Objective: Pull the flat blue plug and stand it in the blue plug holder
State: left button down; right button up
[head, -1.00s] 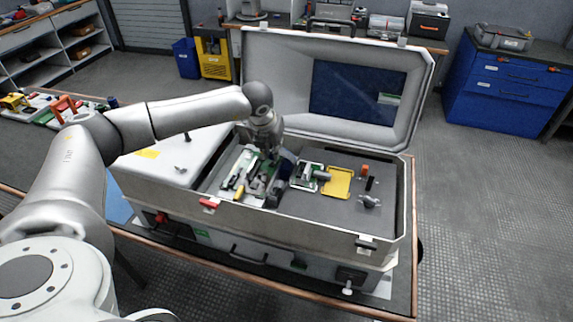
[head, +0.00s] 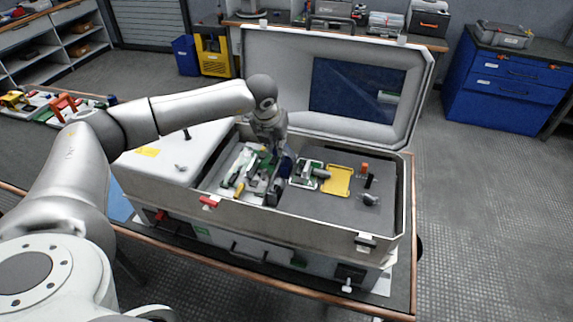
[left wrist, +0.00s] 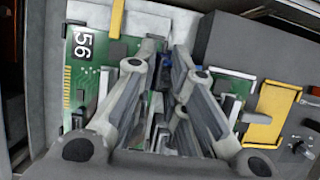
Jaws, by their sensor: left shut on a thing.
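My left gripper (head: 277,158) reaches down into the open grey case, over the green circuit board (left wrist: 84,75) marked 56. In the left wrist view its fingers (left wrist: 177,62) are closed together, with small bits of blue showing between and behind them. The flat blue plug is mostly hidden by the fingers, and I cannot tell whether it is clear of its socket. A dark blue part (head: 286,167) shows just right of the gripper in the head view. I cannot make out the blue plug holder for certain. My right gripper is not in view.
Right of the board are a smaller green board (head: 306,174), a yellow tray (head: 337,181) and small orange, black and grey parts. The case's raised lid (head: 420,75) stands behind. A white panel (head: 172,165) lies left. The case floor's front right is bare.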

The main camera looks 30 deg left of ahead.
aim_at(287, 163)
pick_arm(q)
jog(key=shift+w+d+b, duration=0.2)
jog(key=shift+d, duration=0.55)
jog(key=shift+w+d+b, duration=0.15)
jog(key=shift+d+b, duration=0.05)
jog(key=shift+d, duration=0.5)
jog(key=shift+f, duration=0.25)
jog(key=shift+f+b, duration=0.85)
jog(key=shift+b, duration=0.2)
jog(key=shift+s+f+b, duration=0.15)
jog(key=shift+f+b, duration=0.65)
jog(key=shift+f, duration=0.05)
jog(key=c, duration=1.4)
grip_release()
jog(key=shift+s+f, duration=0.1)
jog(key=shift+c, duration=0.2)
jog(key=shift+o, duration=0.3)
jog(key=shift+f, duration=0.1)
